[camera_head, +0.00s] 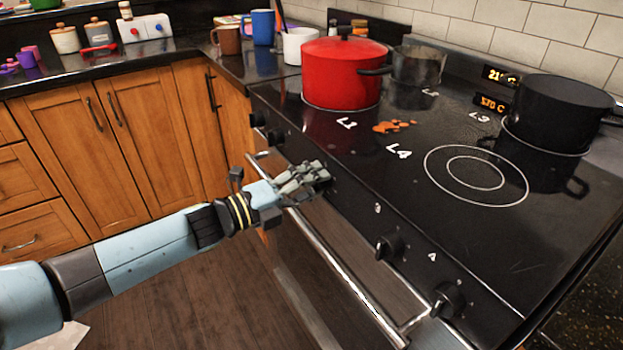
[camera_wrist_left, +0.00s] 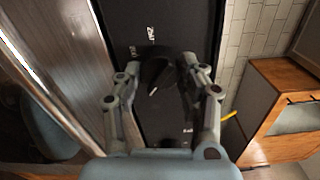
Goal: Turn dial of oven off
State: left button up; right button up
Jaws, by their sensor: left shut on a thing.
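The oven's black front panel (camera_head: 350,205) carries a row of black dials. My left gripper (camera_head: 318,172) is at this panel, near the middle of the row. In the left wrist view its two fingers (camera_wrist_left: 160,75) are on either side of a black dial (camera_wrist_left: 157,72) with a pale pointer mark, and they are shut on it. In the head view the gripper hides this dial. Other dials show to the right (camera_head: 390,246), at the near corner (camera_head: 447,300) and at the far left (camera_head: 258,118). My right gripper is not in view.
The oven handle (camera_head: 350,280) runs below the panel, close under my left arm. A red pot (camera_head: 343,75), a grey pot (camera_head: 418,66) and a black pot (camera_head: 560,110) stand on the stovetop. An orange spill (camera_head: 390,127) lies between burners. Wooden cabinets (camera_head: 150,150) stand to the left.

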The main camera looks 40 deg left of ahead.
pick_arm(q)
jog(key=n+p, duration=0.2)
jog(key=n, duration=0.4)
jog(key=shift+r, duration=0.15)
jog(key=n+p, duration=0.2)
jog(key=n, duration=0.4)
jog(key=shift+n+p, duration=0.3)
jog(key=shift+n, duration=0.1)
jog(key=n+p, duration=0.2)
jog(key=n, duration=0.4)
jog(key=shift+a, duration=0.1)
jog(key=n, duration=0.3)
jog(key=shift+a+n+p, duration=0.1)
jog(key=shift+n+p, duration=0.55)
jog(key=shift+n, duration=1.25)
jog(key=o, duration=1.2)
